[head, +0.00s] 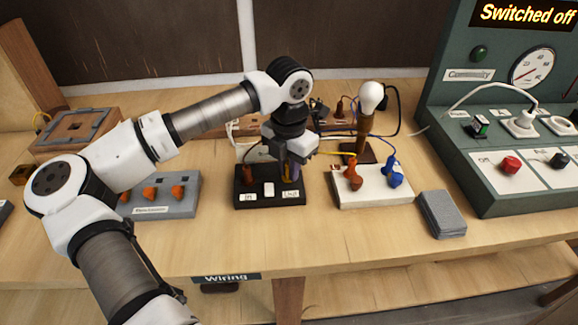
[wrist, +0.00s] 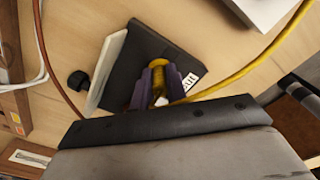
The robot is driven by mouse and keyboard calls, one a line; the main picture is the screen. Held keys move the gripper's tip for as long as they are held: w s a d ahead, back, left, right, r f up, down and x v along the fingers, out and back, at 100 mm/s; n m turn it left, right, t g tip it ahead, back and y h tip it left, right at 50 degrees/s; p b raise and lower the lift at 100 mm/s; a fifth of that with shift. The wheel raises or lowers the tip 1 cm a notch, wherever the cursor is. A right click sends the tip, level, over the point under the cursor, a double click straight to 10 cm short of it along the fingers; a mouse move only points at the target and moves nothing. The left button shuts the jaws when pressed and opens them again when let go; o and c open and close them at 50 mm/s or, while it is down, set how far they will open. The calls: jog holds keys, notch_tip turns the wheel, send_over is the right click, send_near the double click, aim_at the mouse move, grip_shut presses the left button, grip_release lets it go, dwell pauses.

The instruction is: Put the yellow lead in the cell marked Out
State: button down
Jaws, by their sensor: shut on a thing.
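The black block (head: 270,200) stands on the bench with a left label and a right label that looks like Out. My gripper (head: 291,178) points down over its right-hand cell, beside the right label. In the wrist view, my purple fingers (wrist: 157,88) are shut on the yellow lead (wrist: 152,77); its cable (wrist: 235,75) runs off to the right. The lead's end is low at the block, but the fingers hide whether it is seated in the cell. An orange-brown plug (head: 249,173) stands at the block's left cell.
A white block (head: 372,200) with an orange-brown plug and a blue plug (head: 391,172) is to the right, with a bulb (head: 371,97) behind. A grey block (head: 438,214) lies nearer the panel (head: 500,130), which reads Switched off. The front bench is clear.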

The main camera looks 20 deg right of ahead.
jog(key=c, duration=1.3)
grip_release()
notch_tip(320, 180, up, 14)
jog(key=shift+f+b, duration=0.1)
jog(key=shift+b, duration=1)
